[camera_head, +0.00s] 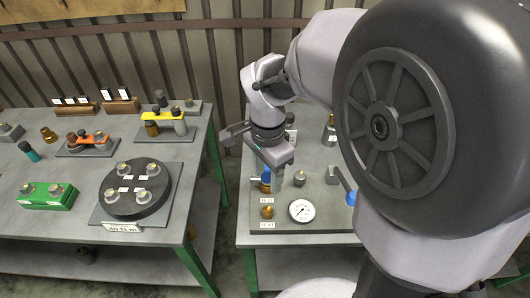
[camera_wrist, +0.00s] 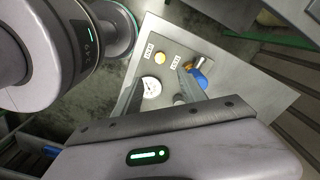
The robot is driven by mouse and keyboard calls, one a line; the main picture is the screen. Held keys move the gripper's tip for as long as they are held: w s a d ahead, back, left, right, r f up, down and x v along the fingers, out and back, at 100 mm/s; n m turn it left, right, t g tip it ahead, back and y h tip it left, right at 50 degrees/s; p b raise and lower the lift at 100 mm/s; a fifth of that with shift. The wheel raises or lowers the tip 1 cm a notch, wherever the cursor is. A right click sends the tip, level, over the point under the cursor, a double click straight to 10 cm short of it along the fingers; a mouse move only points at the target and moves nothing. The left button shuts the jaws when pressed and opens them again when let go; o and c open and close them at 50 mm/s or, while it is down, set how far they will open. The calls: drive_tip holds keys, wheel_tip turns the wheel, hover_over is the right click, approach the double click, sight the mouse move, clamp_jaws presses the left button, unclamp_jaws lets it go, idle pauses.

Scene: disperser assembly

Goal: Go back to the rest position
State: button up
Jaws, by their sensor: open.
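My gripper (camera_head: 288,177) hangs over the board on the right table, with its fingers pointing down. In the wrist view its two fingers (camera_wrist: 158,85) stand apart with nothing held between them. Below lies a grey board (camera_head: 328,212) carrying a white round gauge (camera_head: 302,210), a brass fitting (camera_head: 267,212) and labels. The gauge (camera_wrist: 151,87) and the brass fitting (camera_wrist: 161,57) also show in the wrist view. A blue-handled part (camera_head: 265,180) is partly hidden behind my gripper. Another blue part (camera_head: 350,198) is at the board's right, partly hidden by my arm.
The left table (camera_head: 60,225) holds a round black plate (camera_head: 139,188), a green block (camera_head: 48,197), a yellow-topped part (camera_head: 166,116) and an orange-topped part (camera_head: 88,139). A gap separates the two tables. A ribbed wall (camera_head: 130,60) stands behind them.

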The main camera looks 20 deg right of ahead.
drive_tip(key=shift+r, duration=1.3)
